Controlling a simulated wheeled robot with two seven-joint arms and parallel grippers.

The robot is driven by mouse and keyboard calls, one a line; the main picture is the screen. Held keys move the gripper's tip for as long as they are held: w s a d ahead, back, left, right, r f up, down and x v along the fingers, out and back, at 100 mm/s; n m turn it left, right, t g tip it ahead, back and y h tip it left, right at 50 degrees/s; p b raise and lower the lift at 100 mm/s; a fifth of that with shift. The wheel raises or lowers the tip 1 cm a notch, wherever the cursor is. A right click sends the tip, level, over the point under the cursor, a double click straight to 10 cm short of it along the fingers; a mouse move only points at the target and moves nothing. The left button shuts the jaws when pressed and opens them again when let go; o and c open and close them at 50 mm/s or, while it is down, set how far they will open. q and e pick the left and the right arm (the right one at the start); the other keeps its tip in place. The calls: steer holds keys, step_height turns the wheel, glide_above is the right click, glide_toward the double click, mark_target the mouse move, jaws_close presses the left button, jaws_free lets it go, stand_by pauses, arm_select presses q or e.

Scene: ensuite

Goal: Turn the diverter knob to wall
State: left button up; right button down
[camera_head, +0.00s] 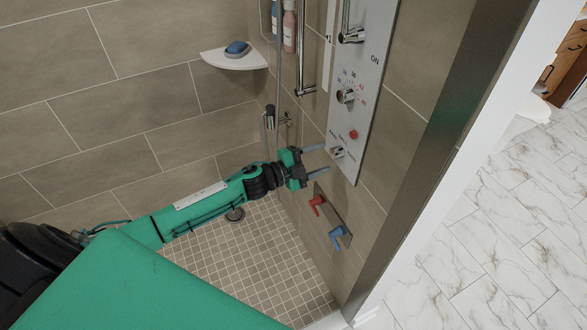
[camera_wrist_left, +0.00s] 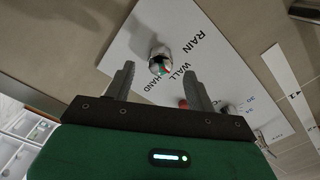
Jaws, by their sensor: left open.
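The diverter knob (camera_head: 337,152) is a small chrome knob near the bottom of a light grey control panel (camera_head: 367,85) on the shower wall. My left gripper (camera_head: 321,159) is open, with its fingers pointing at the lower panel near the knob. In the left wrist view the knob (camera_wrist_left: 160,62) appears between and beyond the two open fingers (camera_wrist_left: 158,76), with nothing gripped. The labels RAIN, WALL and HAND are printed beside it. I cannot tell which label the knob points to, or whether a finger touches it. My right gripper is not in view.
Above the knob are a red button (camera_head: 353,134), a temperature dial (camera_head: 346,96) and a chrome ON lever (camera_head: 352,36). Below is a plate with red (camera_head: 317,202) and blue (camera_head: 338,236) handles. A corner shelf (camera_head: 237,60) holds a blue item. The tiled floor is clear.

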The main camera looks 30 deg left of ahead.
arm_select(q)
steer(key=b+v, duration=0.2)
steer(key=v, duration=0.8)
